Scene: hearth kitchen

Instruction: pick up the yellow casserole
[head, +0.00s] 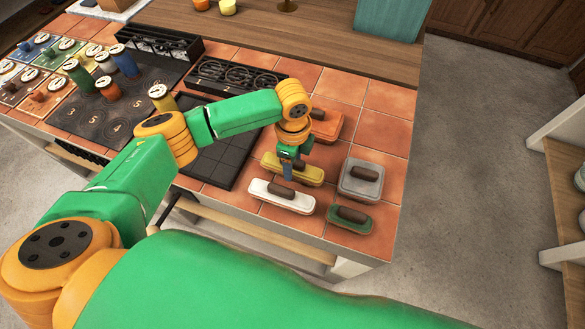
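The yellow casserole (310,176) is a long dish with a lid, on the terracotta tiles at the right part of the counter. My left gripper (287,172) points down over its middle and covers part of the lid and handle. From this angle I cannot tell whether the fingers are apart, closed, or touching the casserole. My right gripper is not in view.
A white casserole (268,193) sits just in front, a grey one (350,187) and a green one (337,221) to the right, an orange one (332,131) behind. A dark grid mat (222,158) lies to the left. Bare tiles (388,130) show at the right.

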